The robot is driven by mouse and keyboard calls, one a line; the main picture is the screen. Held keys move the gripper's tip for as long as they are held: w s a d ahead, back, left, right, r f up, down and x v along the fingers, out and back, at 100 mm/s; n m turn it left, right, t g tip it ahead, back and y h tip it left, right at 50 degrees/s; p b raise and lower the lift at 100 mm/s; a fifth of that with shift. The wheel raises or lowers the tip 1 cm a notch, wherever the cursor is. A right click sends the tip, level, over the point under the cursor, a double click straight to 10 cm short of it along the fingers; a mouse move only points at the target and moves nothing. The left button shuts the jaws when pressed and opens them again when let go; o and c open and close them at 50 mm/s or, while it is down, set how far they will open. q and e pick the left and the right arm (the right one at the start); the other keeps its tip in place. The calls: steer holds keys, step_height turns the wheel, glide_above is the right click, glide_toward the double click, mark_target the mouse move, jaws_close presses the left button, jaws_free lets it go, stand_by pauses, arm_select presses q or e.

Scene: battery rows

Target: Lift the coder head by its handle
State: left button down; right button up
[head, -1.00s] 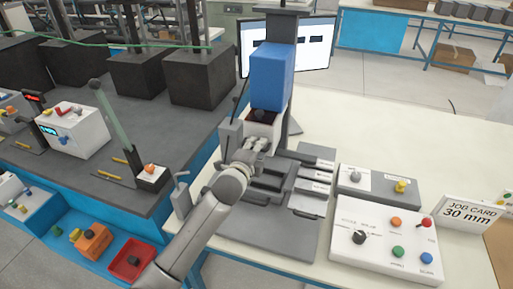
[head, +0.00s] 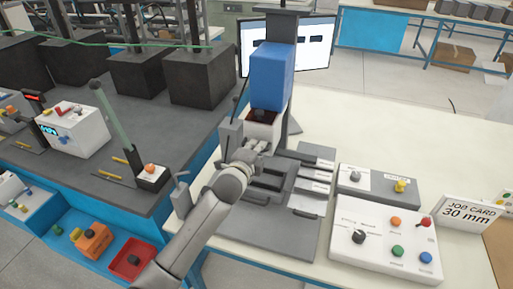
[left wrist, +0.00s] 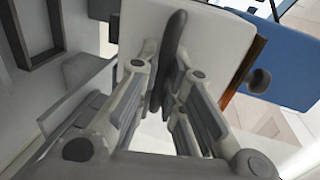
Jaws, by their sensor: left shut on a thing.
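The coder head is a blue box (head: 272,78) with a white lower part (head: 262,131) on an upright grey column. My left gripper (head: 245,155) is at the front of its lower part in the head view. In the left wrist view, my left gripper (left wrist: 167,72) has its fingers closed on both sides of a dark grey bar handle (left wrist: 175,32). The handle stands before the white face (left wrist: 215,40), with the blue housing (left wrist: 290,50) and a dark knob (left wrist: 258,81) beside it. The handle is hidden in the head view. My right gripper is not in view.
Grey fixture plates (head: 262,228) lie below and in front of the head. A white control box (head: 385,237) with buttons and a job card (head: 470,212) stand to the right. A dark bench (head: 110,195) with machines is at left. The back right tabletop is clear.

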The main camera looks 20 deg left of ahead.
mark_target(260, 135)
arm_select(q)
steer(key=shift+r+p, duration=1.05)
steer(key=shift+r, duration=0.55)
steer(key=c, duration=1.5)
jaws_free()
steer(key=shift+f, duration=0.1)
steer(key=v, duration=1.2)
steer(key=shift+f, duration=0.1)
